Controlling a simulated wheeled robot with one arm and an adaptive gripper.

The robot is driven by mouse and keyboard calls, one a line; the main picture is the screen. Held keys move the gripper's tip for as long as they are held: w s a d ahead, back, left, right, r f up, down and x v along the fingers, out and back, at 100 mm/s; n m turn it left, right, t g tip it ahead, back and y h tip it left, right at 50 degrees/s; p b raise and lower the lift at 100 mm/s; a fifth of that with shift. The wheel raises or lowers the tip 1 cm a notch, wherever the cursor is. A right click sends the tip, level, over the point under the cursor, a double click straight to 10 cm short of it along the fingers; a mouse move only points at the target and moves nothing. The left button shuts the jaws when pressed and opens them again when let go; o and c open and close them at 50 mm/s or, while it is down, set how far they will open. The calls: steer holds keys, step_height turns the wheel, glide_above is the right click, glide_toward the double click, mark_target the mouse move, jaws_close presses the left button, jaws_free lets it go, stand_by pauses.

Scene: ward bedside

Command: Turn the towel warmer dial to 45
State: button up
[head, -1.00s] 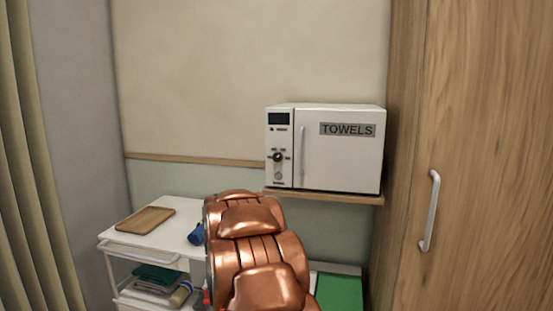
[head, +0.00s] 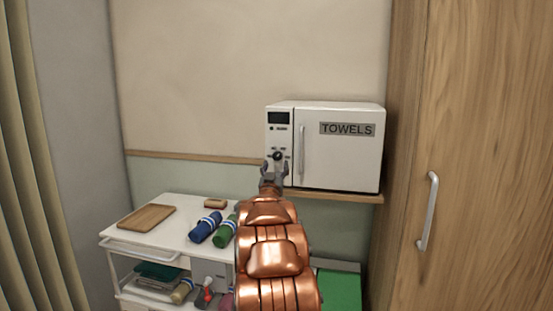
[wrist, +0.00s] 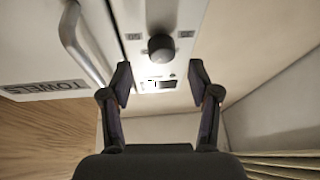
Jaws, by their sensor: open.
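The towel warmer (head: 345,160) is a white box with a "TOWELS" label, standing on a wooden wall shelf. Its dial (head: 277,156) is a small dark knob on the left control panel, below a dark display. Printed marks around the dial are too small to read, and I cannot tell its setting. In the wrist view the dial (wrist: 161,48) lies ahead of and between the open fingers, apart from them. My gripper (head: 273,170) is open and empty just below the dial; it also shows in the wrist view (wrist: 160,78).
The warmer's door handle (head: 302,150) stands close to the right of the dial. The shelf edge (head: 340,196) is below. A white cart (head: 180,225) at lower left bears a wooden tray (head: 147,217) and rolled towels (head: 205,227). A wooden cabinet (head: 480,150) stands at right.

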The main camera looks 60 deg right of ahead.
mark_target(277, 158)
steer(key=shift+p+x, duration=0.65)
steer(key=shift+x, duration=1.6)
steer(key=shift+f, duration=0.1)
steer(key=c, duration=1.1)
steer(key=shift+c, duration=0.2)
